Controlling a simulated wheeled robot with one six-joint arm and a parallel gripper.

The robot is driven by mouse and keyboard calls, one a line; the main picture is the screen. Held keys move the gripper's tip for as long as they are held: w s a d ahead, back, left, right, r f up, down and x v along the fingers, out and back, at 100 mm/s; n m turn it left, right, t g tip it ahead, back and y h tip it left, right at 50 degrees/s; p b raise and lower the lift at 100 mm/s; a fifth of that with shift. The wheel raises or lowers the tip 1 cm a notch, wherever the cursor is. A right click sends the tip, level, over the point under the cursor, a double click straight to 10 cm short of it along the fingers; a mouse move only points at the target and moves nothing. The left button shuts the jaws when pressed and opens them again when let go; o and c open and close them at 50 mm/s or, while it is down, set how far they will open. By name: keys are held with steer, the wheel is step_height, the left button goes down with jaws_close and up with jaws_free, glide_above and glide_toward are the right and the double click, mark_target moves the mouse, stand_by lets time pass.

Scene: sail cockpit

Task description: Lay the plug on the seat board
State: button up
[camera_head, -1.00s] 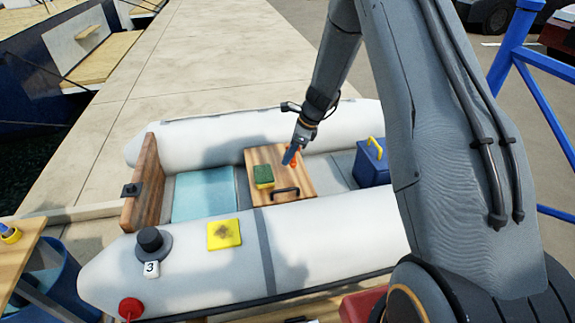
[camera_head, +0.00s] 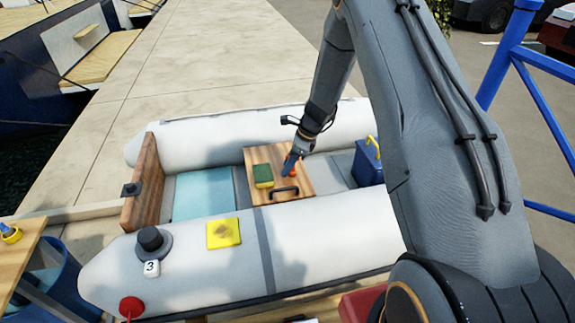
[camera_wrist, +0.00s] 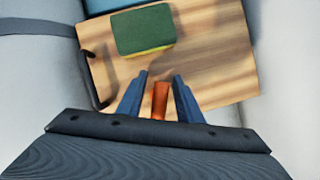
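The seat board (camera_head: 262,155) is a striped wooden panel with a dark handle, set across the grey inflatable boat; it also shows in the wrist view (camera_wrist: 215,50). The plug (camera_wrist: 160,101) is orange and sits between the two blue fingers of my gripper (camera_wrist: 160,85). A narrow gap shows on each side of the plug, so the fingers look open around it. In the head view my gripper (camera_head: 289,163) is low over the right part of the board, with the plug (camera_head: 292,172) at its tips. I cannot tell whether the plug touches the board.
A green and yellow sponge (camera_head: 263,176) lies on the board left of my gripper. The black handle (camera_head: 284,192) is at the near edge. A blue box (camera_head: 367,165) with a yellow handle stands to the right. A yellow pad (camera_head: 223,233) lies on the near tube.

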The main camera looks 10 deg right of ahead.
steer(key=b+v, duration=0.1)
steer(key=v, duration=1)
steer(key=shift+w+r, duration=0.1)
steer(key=shift+r, duration=0.05)
steer(key=shift+s+d+r, duration=0.1)
steer(key=shift+s+r, duration=0.15)
steer(key=shift+r, duration=0.35)
steer(key=s+a+r+n+h, duration=0.1)
steer(key=s+r+n, duration=0.2)
steer(key=s+n, duration=0.4)
steer(key=s+a+r+n+g+h, duration=0.1)
steer(key=s+r+n, duration=0.2)
steer(key=s+n, duration=0.5)
steer(key=s+r+n+h, duration=0.2)
steer(key=s+n, duration=0.5)
steer(key=s, duration=0.9)
steer(key=shift+s+a+r+n+g, duration=0.15)
steer(key=shift+a+r+n+g, duration=0.15)
steer(key=shift+a+r, duration=0.15)
